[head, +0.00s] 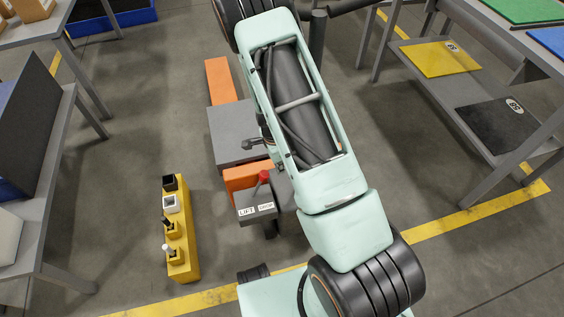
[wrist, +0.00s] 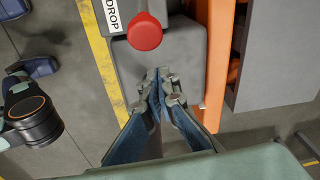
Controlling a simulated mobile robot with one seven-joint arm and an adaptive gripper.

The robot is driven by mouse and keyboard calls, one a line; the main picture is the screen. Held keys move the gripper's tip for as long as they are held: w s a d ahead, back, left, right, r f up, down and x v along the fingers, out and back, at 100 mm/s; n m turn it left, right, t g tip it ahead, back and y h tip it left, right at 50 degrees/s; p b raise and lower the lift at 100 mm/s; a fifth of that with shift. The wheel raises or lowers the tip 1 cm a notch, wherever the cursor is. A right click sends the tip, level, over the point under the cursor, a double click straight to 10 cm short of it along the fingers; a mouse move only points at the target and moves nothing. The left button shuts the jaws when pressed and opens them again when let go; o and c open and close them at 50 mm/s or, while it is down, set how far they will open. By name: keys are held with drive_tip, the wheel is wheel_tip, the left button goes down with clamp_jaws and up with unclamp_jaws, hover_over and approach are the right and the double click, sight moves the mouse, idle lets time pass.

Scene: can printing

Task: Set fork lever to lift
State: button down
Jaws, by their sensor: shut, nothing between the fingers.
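The fork lever has a red ball knob (head: 263,176) and stands on a grey control box (head: 258,214) on the orange fork truck (head: 243,178). The box has a white LIFT label (head: 246,212) on its left and a DROP label (head: 265,207) on its right. In the wrist view the red knob (wrist: 145,32) is close beside the DROP label (wrist: 113,14). My gripper (wrist: 160,74) is shut and empty, with its fingertips just below the knob in that picture. Contact with the lever cannot be told. My arm hides the gripper in the head view.
A grey box (head: 231,134) rests on the orange forks (head: 220,78). A yellow rack (head: 187,262) with several small items stands left of the truck. Tables stand at left (head: 57,150) and right (head: 515,140). Grey floor (head: 125,200) is clear left of the rack.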

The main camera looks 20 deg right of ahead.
drive_tip(key=shift+s+a+r, duration=0.1)
drive_tip(key=shift+a+r, duration=0.15)
drive_tip(key=shift+a, duration=0.4)
drive_tip(key=shift+s+a+r, duration=0.1)
drive_tip(key=shift+a+r, duration=0.15)
drive_tip(key=shift+a, duration=0.4)
drive_tip(key=shift+a, duration=0.1)
